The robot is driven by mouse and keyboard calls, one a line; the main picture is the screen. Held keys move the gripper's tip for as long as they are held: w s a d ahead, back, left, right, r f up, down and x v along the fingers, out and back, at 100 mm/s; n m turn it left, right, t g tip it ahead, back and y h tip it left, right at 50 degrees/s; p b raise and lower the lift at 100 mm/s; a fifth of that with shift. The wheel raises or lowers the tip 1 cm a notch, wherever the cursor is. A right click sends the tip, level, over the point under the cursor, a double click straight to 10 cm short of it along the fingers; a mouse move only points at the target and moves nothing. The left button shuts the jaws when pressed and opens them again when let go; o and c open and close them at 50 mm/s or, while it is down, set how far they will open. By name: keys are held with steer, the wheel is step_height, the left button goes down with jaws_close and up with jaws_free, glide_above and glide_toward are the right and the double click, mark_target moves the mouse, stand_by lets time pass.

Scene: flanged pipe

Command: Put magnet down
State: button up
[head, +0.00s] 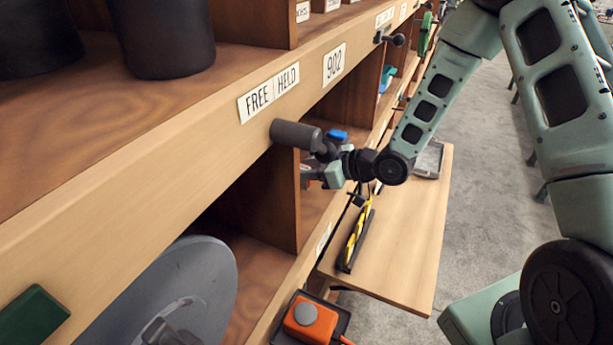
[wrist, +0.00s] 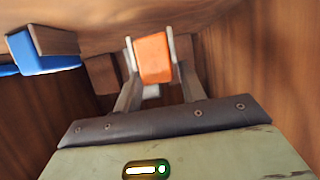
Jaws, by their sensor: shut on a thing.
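In the wrist view, an orange block (wrist: 153,57), which I take to be the magnet, sits between the two pale fingers of my gripper (wrist: 152,50). The fingers are shut on its sides. In the head view, my gripper (head: 308,174) reaches into the mouth of a wooden shelf compartment below the front rail, and the block is mostly hidden there. I cannot tell whether the block touches a surface.
A blue and brown block (wrist: 45,50) is at left in the wrist view, with wooden walls around. A divider (head: 272,190) stands left of my gripper. A fold-out board (head: 410,230) holds a yellow-black tool (head: 357,237). An orange device (head: 310,318) is below.

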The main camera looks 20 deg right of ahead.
steer(key=shift+f+p, duration=0.6)
steer(key=shift+f, duration=1.25)
steer(key=shift+f, duration=0.2)
steer(key=o, duration=1.2)
steer(key=shift+o, duration=0.2)
steer(key=shift+r, duration=0.3)
steer(key=b+v, duration=0.3)
steer(key=v, duration=0.9)
steer(key=shift+f+b, duration=0.2)
steer(key=shift+b, duration=0.1)
